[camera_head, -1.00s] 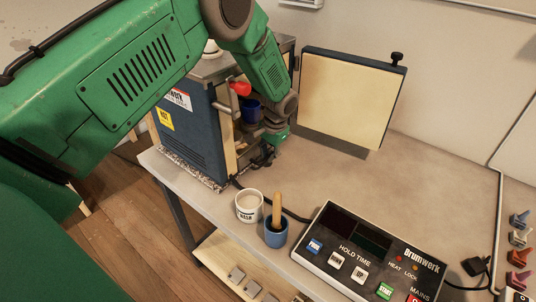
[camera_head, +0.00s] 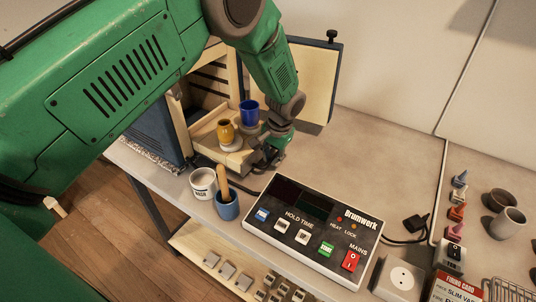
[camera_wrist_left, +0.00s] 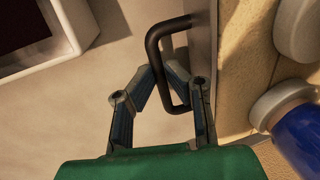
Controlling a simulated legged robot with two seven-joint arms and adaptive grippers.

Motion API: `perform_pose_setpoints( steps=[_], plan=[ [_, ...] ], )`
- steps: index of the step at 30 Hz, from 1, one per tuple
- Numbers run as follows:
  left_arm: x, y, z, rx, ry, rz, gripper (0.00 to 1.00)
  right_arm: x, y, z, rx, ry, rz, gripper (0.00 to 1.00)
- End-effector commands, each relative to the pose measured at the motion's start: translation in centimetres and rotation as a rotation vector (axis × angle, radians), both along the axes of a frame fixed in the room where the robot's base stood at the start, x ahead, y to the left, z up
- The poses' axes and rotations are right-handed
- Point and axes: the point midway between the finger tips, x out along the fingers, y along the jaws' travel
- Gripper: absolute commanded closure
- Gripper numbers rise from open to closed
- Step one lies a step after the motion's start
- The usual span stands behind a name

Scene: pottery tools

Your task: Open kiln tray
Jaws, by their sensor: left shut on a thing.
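The kiln (camera_head: 160,128) stands at the back left with its door (camera_head: 312,88) swung open. Its pale tray (camera_head: 204,131) sticks out of the opening, bearing an amber pot (camera_head: 226,132) and a blue cup (camera_head: 249,112) on round supports. My left gripper (camera_head: 262,160) is at the tray's front. In the left wrist view its fingers (camera_wrist_left: 162,73) are shut on the dark bar handle (camera_wrist_left: 170,50) of the tray. The blue cup also shows there at the right edge (camera_wrist_left: 302,138). The back of the tray is hidden inside the kiln. My right gripper is out of view.
A white cup (camera_head: 203,183) and a blue cup with a wooden-handled tool (camera_head: 227,205) stand before the kiln near the table's front edge. The control box (camera_head: 312,228) lies right of them. The table (camera_head: 385,160) behind the box is mostly clear.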

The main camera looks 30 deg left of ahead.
Motion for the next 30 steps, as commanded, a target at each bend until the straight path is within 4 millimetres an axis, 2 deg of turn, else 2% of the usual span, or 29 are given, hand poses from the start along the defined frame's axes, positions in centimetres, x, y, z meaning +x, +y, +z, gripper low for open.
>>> perform_pose_setpoints(
  steps=[1, 15, 16, 17, 30],
  plan=[
    [-0.43, 0.10, -0.30, 0.000, 0.012, 0.002, 1.00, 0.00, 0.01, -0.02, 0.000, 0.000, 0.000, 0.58],
    [-0.47, -0.31, -0.32, 0.003, 0.013, 0.002, 1.00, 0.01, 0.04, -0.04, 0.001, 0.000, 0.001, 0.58],
    [-0.48, -0.39, -0.31, 0.003, 0.013, 0.002, 0.86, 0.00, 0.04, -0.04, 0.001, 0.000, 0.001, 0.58],
    [-0.47, -0.43, -0.31, 0.004, 0.012, 0.002, 0.81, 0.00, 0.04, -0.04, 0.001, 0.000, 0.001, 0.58],
    [-0.10, -0.46, 0.09, 0.003, 0.002, 0.000, 0.81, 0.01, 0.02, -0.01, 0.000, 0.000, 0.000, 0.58]
  ],
)
